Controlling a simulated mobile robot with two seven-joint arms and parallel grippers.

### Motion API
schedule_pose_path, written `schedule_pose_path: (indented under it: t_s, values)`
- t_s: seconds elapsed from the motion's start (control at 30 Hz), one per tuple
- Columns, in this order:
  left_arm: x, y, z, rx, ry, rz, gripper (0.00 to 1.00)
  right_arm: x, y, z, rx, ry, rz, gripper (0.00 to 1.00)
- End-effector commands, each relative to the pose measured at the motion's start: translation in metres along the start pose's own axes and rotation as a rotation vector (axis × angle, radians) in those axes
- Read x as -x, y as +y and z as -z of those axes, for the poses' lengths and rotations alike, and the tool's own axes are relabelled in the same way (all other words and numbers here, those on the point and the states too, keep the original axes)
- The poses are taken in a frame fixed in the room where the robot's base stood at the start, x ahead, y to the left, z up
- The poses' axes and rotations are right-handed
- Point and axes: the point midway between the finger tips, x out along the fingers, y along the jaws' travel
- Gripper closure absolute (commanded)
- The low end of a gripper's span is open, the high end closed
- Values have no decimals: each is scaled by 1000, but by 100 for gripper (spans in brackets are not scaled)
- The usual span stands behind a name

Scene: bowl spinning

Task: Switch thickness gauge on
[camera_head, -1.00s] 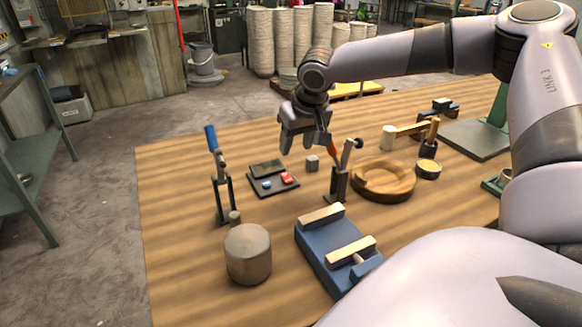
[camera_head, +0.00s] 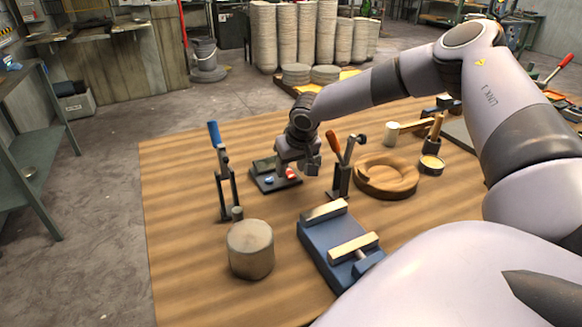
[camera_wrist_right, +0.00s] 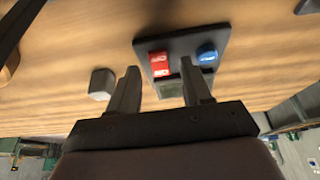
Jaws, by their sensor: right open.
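The thickness gauge (camera_head: 260,185) is a small dark plate with a display, a blue button (camera_head: 269,180) and a red button (camera_head: 291,173). My right gripper (camera_head: 298,172) is open and empty, close above the gauge's right side, and covers part of it. In the right wrist view the gauge plate (camera_wrist_right: 181,41) shows past the open gripper (camera_wrist_right: 162,76). The red button (camera_wrist_right: 160,64) appears between the fingers; the blue button (camera_wrist_right: 207,54) is near the right finger's tip. Contact with the gauge cannot be told. My left gripper is not in view.
A grey cube (camera_wrist_right: 101,83) lies beside the left finger in the right wrist view. A tool holder (camera_head: 341,180) and wooden bowl (camera_head: 386,190) stand right of the gauge. A blue-handled lever (camera_head: 222,180) stands left; a cylinder (camera_head: 250,262) and blue vise (camera_head: 325,235) are nearer.

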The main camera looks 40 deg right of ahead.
Motion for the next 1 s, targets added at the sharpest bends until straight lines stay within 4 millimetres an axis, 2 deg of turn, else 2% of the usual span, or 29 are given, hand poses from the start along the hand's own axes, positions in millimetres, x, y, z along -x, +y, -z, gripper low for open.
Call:
schedule_pose_path:
  t_s: [0.17, 0.43, 0.47, 0.6, 0.8, 1.0]
  values:
    - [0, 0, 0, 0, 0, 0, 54, -8, 0, 0, 0, -1, 0, 51]
    - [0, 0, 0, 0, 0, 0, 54, -8, 0, 0, 0, 0, 1, 51]
    - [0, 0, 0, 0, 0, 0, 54, -8, 0, 0, 0, 0, 1, 54]
    - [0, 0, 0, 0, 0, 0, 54, -8, 0, 0, 0, 0, 0, 100]
    - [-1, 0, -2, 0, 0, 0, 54, -9, 0, 0, -1, -5, -2, 100]
    - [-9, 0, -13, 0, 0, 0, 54, -13, 3, 3, -6, -67, -14, 100]
